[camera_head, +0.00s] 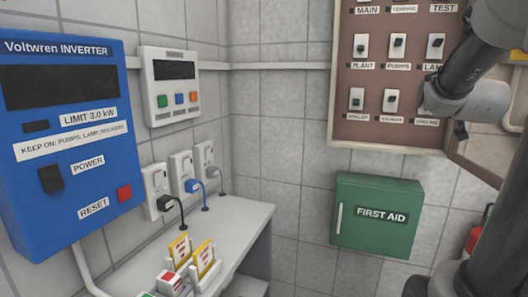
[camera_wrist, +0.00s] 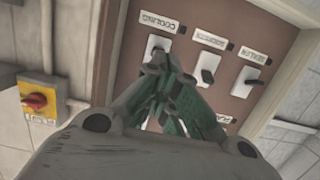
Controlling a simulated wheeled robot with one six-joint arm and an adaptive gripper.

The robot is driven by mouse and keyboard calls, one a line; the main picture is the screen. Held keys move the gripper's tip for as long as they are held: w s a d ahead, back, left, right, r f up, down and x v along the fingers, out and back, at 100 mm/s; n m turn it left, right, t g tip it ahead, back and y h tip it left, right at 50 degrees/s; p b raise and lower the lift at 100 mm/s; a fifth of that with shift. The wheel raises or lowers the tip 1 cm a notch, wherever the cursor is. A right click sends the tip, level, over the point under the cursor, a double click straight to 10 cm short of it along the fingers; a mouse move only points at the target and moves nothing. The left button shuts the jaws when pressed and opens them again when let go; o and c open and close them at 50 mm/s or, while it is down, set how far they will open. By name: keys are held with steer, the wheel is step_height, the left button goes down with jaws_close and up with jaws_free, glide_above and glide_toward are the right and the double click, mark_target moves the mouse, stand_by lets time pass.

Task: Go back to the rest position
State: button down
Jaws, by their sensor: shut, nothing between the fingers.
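My gripper (camera_wrist: 160,68) shows in the wrist view with its greenish fingers together and nothing between them. Its fingertips lie over the brown switch panel (camera_wrist: 130,50), close to the switch labelled COOLING (camera_wrist: 158,46). I cannot tell whether they touch it. Two more switches, (camera_wrist: 207,78) and (camera_wrist: 248,78), stand to the right of the fingers. In the head view the brown panel (camera_head: 341,105) is at the upper right, and my arm covers its right side. My fingers cannot be made out clearly there.
A green first aid box (camera_head: 375,215) hangs below the panel. A blue inverter (camera_head: 70,150) and a grey controller (camera_head: 168,85) are on the left wall. A shelf (camera_head: 240,215) holds yellow cards. A red-and-yellow rotary switch (camera_wrist: 38,99) is left in the wrist view.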

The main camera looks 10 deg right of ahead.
steer(key=s+a+f+n+g+y, duration=0.1)
steer(key=s+a+f+g+y, duration=0.6)
steer(key=f, duration=0.8)
steer(key=s+a+n+g, duration=0.1)
steer(key=s+a+n, duration=0.1)
steer(key=s+a, duration=0.4)
steer(key=s+a+n+g+y, duration=0.1)
steer(key=s+a+n, duration=0.2)
steer(key=s+a, duration=0.4)
steer(key=shift+s+a+f+g, duration=0.25)
steer(key=shift+a+f+g, duration=0.1)
steer(key=shift+a, duration=2.2)
